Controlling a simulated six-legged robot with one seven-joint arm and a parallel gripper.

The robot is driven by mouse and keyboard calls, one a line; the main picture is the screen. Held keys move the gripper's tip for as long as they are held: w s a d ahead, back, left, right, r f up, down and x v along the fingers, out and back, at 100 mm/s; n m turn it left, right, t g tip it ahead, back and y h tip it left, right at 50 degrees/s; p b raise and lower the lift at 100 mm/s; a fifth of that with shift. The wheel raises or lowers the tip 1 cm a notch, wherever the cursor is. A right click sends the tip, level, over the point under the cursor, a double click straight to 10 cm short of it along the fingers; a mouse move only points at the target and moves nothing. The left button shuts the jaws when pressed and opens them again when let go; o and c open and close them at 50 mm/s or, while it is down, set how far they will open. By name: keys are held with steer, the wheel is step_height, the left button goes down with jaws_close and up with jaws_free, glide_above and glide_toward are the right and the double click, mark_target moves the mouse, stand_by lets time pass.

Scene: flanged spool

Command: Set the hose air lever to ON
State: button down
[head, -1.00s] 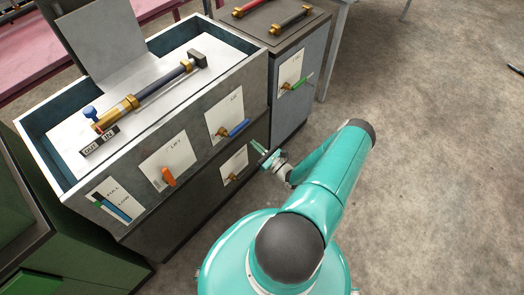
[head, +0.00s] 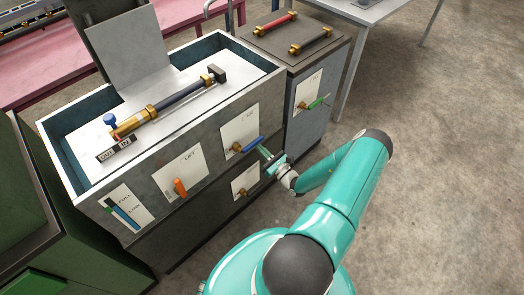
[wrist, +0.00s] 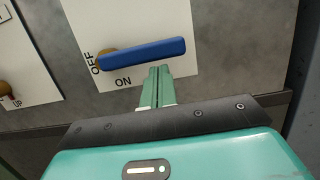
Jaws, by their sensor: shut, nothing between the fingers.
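The blue lever (head: 248,145) sits on a white plate (head: 238,128) on the front of the grey cabinet. In the wrist view the blue lever (wrist: 143,53) lies nearly level, its brass pivot (wrist: 107,58) at the left and its free end at the right. OFF is printed at the left beside the pivot, and ON below the lever. My gripper (wrist: 160,70) is shut and empty. Its fingertips are at the lower edge of the lever's right half; I cannot tell whether they touch. In the head view my gripper (head: 265,153) is beside the lever's free end.
An orange lever (head: 180,187) marked LIFT is to the left. Another plate (head: 246,181) with a brass pivot is just below my gripper. A green lever (head: 319,101) is on the right-hand cabinet. The floor at the right is clear.

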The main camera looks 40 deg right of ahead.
steer(key=shift+d+r+n, duration=0.15)
steer(key=shift+r+n, duration=0.2)
steer(key=shift+n, duration=0.35)
steer(key=shift+d+r+n+y, duration=0.1)
steer(key=shift+r+n+y, duration=0.35)
steer(key=shift+n, duration=0.45)
steer(key=shift+d+r+n+y, duration=0.1)
steer(key=shift+r+n+y, duration=0.15)
steer(key=shift+r+n, duration=0.5)
steer(key=r+n, duration=0.1)
steer(key=n, duration=0.2)
steer(key=a+r+n+g+y, duration=0.1)
steer(key=r+n, duration=0.1)
steer(key=n, duration=0.1)
steer(key=r+n+y, duration=0.1)
steer(key=n, duration=0.2)
steer(key=shift+a+r+g, duration=0.2)
steer(key=shift+r+g, duration=0.15)
steer(key=shift+g, duration=0.05)
steer(key=shift+s+a+r+n+g+y, duration=0.2)
steer(key=shift+a+r+n, duration=0.4)
steer(key=shift+n, duration=0.4)
steer(key=shift+w+a+r+n+g+y, duration=0.15)
steer(key=shift+a+r+n+g, duration=0.25)
steer(key=shift+a+n, duration=0.5)
steer(key=shift+s+a+r+n+g+y, duration=0.15)
steer(key=shift+a+r+n, duration=0.35)
steer(key=shift+n, duration=0.65)
steer(key=shift+w+a, duration=0.1)
